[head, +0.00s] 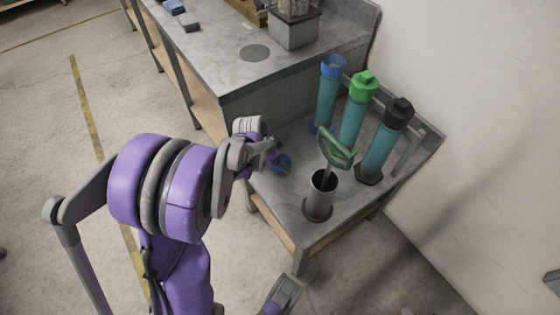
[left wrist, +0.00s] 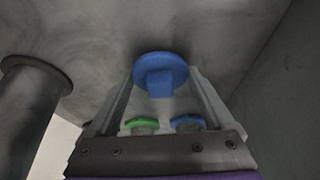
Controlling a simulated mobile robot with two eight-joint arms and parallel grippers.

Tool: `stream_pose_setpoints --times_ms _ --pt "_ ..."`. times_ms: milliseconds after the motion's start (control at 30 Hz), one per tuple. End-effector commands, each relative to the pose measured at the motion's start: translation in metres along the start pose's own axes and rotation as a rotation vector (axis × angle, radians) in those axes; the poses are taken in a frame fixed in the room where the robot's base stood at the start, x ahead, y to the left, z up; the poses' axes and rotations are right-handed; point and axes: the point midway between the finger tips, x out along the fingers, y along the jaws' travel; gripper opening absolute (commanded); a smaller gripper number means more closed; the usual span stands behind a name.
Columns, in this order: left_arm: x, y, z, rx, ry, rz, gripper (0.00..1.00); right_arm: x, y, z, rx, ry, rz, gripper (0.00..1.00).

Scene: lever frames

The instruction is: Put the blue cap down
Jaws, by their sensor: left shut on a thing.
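My left gripper (head: 272,152) is shut on the blue cap (head: 282,163), low over the grey bench. The arm hides part of the cap in the head view. In the left wrist view the blue cap (left wrist: 160,75) is a round disc with a square knob, at the finger ends. I cannot tell whether it touches the bench top. A teal tube with a blue rim (head: 333,66) stands uncapped at the back. Beside it stand a tube with a green cap (head: 363,84) and one with a black cap (head: 399,109).
A dark grey cup (head: 319,196) holding a green-handled tool (head: 336,148) stands right of my gripper; the cup (left wrist: 25,110) is at the left in the wrist view. A higher grey counter (head: 215,50) is behind. A wall rises at right.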

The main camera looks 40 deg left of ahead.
Motion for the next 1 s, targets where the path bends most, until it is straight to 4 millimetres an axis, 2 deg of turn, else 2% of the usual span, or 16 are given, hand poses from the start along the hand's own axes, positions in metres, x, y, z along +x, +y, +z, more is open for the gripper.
stream_pose_setpoints --times_ms 367,400,433,767,867,1000 --pt "0.005 0.000 0.002 0.000 0.000 0.000 0.32 0.003 0.000 0.001 0.000 -0.001 0.000 0.50" --pt "0.004 0.000 0.002 0.000 0.000 0.000 0.93 0.003 0.000 0.001 0.000 -0.001 0.000 0.50" --pt "0.004 0.000 0.002 0.000 0.000 0.000 0.98 0.002 0.000 0.001 0.000 -0.001 0.000 0.50" --pt "-0.001 0.000 0.000 0.000 0.001 0.000 1.00 -0.002 0.000 -0.001 0.000 0.001 0.000 0.50" --pt "-0.014 0.000 0.000 -0.001 0.000 0.000 1.00 -0.006 0.000 -0.002 0.000 0.002 0.000 0.50" --pt "-0.044 0.000 0.000 -0.001 0.001 -0.001 1.00 -0.017 0.000 -0.006 0.000 0.006 0.000 0.50"
